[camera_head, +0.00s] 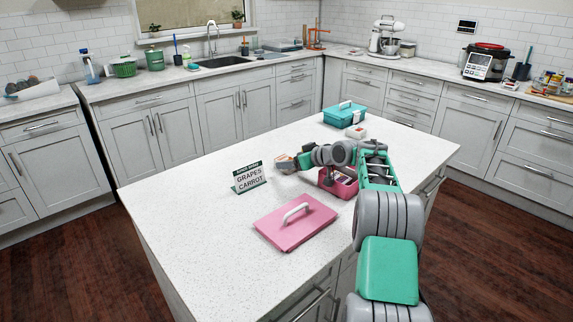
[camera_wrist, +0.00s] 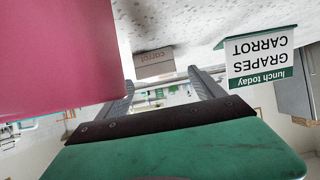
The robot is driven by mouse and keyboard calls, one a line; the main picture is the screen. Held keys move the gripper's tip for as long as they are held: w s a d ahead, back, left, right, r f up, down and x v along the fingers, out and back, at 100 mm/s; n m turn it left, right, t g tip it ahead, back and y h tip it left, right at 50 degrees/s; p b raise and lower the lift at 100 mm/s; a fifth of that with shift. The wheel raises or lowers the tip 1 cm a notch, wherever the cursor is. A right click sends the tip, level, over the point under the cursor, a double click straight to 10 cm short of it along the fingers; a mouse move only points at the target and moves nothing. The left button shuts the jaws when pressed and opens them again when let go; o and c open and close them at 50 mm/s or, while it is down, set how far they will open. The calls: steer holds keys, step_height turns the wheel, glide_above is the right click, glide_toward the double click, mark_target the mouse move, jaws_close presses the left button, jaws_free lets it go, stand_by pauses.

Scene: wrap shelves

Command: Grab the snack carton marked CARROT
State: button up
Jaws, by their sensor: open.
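The carton marked "carrot" (camera_wrist: 154,63) shows in the wrist view as a small grey-brown box on the white counter, its label readable. It lies ahead of my gripper (camera_wrist: 161,79), between the lines of the two fingers. The fingers are spread with nothing between them.
The lunch sign (camera_head: 249,178) reading GRAPES and CARROT stands left of the carton. An open pink box (camera_head: 338,186) is below my wrist, its pink lid (camera_head: 295,222) nearer the front. A teal box (camera_head: 345,115) and another small carton (camera_head: 356,132) stand behind. The island's left side is clear.

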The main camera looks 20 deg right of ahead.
mark_target(284, 157)
steer(key=shift+x, duration=1.15)
steer(key=shift+s, duration=0.1)
steer(key=shift+c, duration=0.6)
steer(key=c, duration=1.4)
